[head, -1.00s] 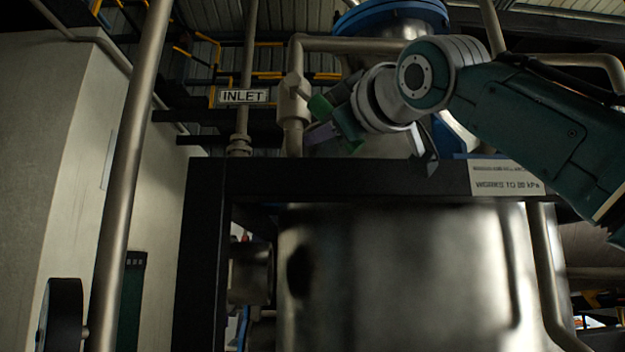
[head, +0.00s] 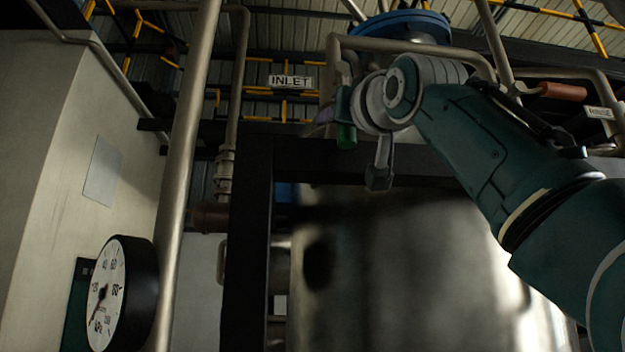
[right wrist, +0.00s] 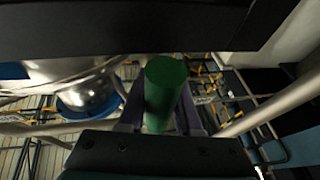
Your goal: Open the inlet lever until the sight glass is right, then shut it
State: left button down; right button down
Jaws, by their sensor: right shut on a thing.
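The inlet lever's green grip (head: 346,134) shows in the head view below and right of the INLET sign (head: 290,82). It points down, and the pipework around its pivot is partly hidden by my wrist. My right gripper (head: 341,112) is at the lever. In the right wrist view the green grip (right wrist: 165,90) stands between the two purple-grey fingers of my right gripper (right wrist: 160,112), which is shut on it. I cannot make out a sight glass in either view. My left gripper is not in view.
A round white gauge (head: 107,292) with a red needle is at lower left, by a thick vertical pipe (head: 187,150). A dark frame (head: 248,240) stands before the shiny tank (head: 400,270). A red-brown handle (head: 562,90) is at upper right, near another sign (head: 600,112).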

jog(key=shift+a, duration=0.15)
dwell(0.3)
jog(key=c, duration=0.6)
grip_release()
jog(key=b+v, duration=0.7)
jog(key=v, duration=0.3)
